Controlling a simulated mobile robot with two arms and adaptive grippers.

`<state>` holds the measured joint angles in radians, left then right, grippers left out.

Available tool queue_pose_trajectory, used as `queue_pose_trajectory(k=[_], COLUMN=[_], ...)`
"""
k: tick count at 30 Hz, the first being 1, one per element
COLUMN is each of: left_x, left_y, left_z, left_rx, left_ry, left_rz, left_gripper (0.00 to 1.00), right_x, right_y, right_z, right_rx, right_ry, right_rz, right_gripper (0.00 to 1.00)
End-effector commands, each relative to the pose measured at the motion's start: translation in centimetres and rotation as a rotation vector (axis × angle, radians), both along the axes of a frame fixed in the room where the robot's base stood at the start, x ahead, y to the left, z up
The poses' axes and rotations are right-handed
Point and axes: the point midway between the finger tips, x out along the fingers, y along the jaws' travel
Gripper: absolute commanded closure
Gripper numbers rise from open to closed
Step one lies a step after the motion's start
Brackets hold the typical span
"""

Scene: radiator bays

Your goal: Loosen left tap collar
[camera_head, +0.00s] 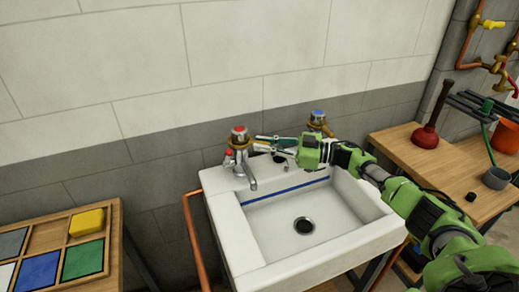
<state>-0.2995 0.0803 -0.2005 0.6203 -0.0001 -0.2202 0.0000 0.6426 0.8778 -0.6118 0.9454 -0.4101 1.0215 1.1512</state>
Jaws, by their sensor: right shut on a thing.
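The left tap (239,154) stands on the back left of the white sink, with a red-marked top and a chrome spout. Its brass collar (240,144) sits just below the top. My right gripper (298,150) is behind the basin, between the two taps, and is shut on a slim tool with teal handles (272,138), which looks like pliers. The tool points left and its far end is at the collar; I cannot tell whether it grips it. My left gripper is not in view.
The sink (230,232) is empty. A tray (117,235) with coloured compartments and a yellow block (87,222) is at the left. A copper pipe (192,225) runs beside the sink. A plunger (426,136) and a grey cup (496,178) stand on the right benches.

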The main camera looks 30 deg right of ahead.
Motion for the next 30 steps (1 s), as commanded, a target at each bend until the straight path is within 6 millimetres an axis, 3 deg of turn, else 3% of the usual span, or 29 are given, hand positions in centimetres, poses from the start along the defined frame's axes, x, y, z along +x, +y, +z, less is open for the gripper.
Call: queue_pose_trajectory(k=[14,15,17,30], left_x=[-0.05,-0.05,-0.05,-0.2], left_y=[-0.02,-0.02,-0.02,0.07], left_z=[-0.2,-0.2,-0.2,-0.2], left_rx=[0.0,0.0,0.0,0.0], left_ry=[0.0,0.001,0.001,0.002], left_rz=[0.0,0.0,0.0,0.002], left_gripper=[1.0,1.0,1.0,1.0], right_x=[-0.05,-0.05,-0.05,-0.58], right_y=[-0.18,-0.18,-0.17,-0.82], right_z=[-0.09,-0.09,-0.08,-0.08], right_rx=[-0.001,-0.001,-0.001,-0.001], right_ry=[0.002,0.002,0.002,0.002], right_rz=[0.005,0.005,0.005,0.004], right_gripper=[1.0,0.82,0.7,0.7])
